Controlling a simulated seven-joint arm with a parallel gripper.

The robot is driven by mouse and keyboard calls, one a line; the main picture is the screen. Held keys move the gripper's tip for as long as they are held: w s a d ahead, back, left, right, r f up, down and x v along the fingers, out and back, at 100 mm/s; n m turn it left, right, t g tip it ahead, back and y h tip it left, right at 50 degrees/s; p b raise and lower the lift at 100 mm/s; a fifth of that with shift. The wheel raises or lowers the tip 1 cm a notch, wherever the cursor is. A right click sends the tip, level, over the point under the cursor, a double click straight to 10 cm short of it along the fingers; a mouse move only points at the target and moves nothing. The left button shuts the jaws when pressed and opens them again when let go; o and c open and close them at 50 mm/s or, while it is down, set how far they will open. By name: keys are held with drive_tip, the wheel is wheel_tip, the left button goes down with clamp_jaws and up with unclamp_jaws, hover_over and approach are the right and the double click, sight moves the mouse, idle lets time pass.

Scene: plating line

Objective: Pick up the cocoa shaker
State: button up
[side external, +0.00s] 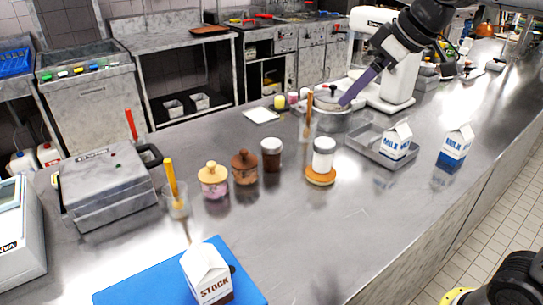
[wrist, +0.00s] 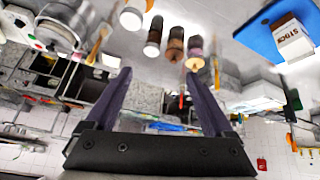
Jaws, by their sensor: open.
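A dark brown jar with a pale lid (side external: 271,155), which looks like the cocoa shaker, stands upright on the steel counter between a brown jar with a wooden knob lid (side external: 244,167) and a white jar (side external: 323,154) on a wooden coaster. In the wrist view the dark jar (wrist: 154,35) shows upside down near the top, beyond the fingertips. My gripper (side external: 345,102) is up at the back right, in front of the mixer and visually over a metal pot. Its purple fingers (wrist: 160,80) are spread wide with nothing between them, well apart from the jar.
A pink jar (side external: 213,180) and a glass with a yellow-handled tool (side external: 175,200) stand to the left. A metal tray (side external: 368,147) with a milk carton (side external: 397,140) lies to the right. A stock carton (side external: 207,274) stands on a blue board (side external: 140,290). The counter's front middle is clear.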

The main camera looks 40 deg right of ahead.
drive_tip(key=w+f, duration=0.2)
drive_tip(key=w, duration=0.6)
drive_tip(key=g, duration=0.2)
approach(273, 144)
drive_tip(key=x, duration=0.6)
drive_tip(key=shift+s+d+f, duration=0.15)
drive_tip(key=shift+d+f, duration=0.05)
drive_tip(key=shift+d, duration=0.15)
drive_tip(key=shift+a+x, duration=0.15)
drive_tip(key=shift+x, duration=1.35)
drive_tip(key=shift+a+x, duration=0.1)
drive_tip(key=shift+x, duration=1.4)
drive_tip(key=shift+r, duration=0.1)
drive_tip(key=c, duration=1.3)
drive_tip(key=shift+r, duration=0.1)
